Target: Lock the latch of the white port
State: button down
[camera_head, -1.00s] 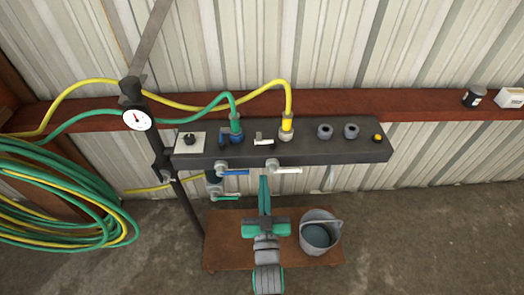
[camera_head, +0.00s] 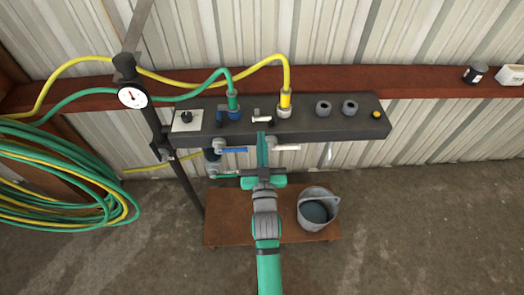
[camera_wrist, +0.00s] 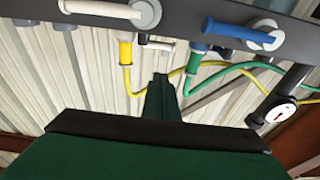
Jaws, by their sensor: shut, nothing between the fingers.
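The white port (camera_head: 284,110) sits on top of the dark manifold bar with a yellow hose (camera_head: 287,75) in it. Its latch, a small white lever (camera_head: 262,118), lies to the port's left; in the wrist view the latch (camera_wrist: 158,44) shows beyond my fingertips, beside the yellow hose end (camera_wrist: 125,52). My gripper (camera_head: 262,136) is shut and empty, its tips at the bar's front side just below the latch in the picture. The wrist view shows the closed fingers (camera_wrist: 160,78). I cannot tell whether they touch the bar or latch.
The blue port (camera_head: 234,112) with a green hose (camera_head: 228,82) is left of the latch. A blue valve handle (camera_head: 233,150) and a white valve handle (camera_head: 286,147) stick out below the bar, flanking my gripper. A bucket (camera_head: 318,210) stands below.

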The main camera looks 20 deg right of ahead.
aim_at(263, 121)
jog(key=w, duration=0.2)
jog(key=w+d+f, duration=0.1)
jog(key=w, duration=0.3)
jog(key=shift+w+d+f, duration=0.25)
jog(key=shift+w, duration=0.05)
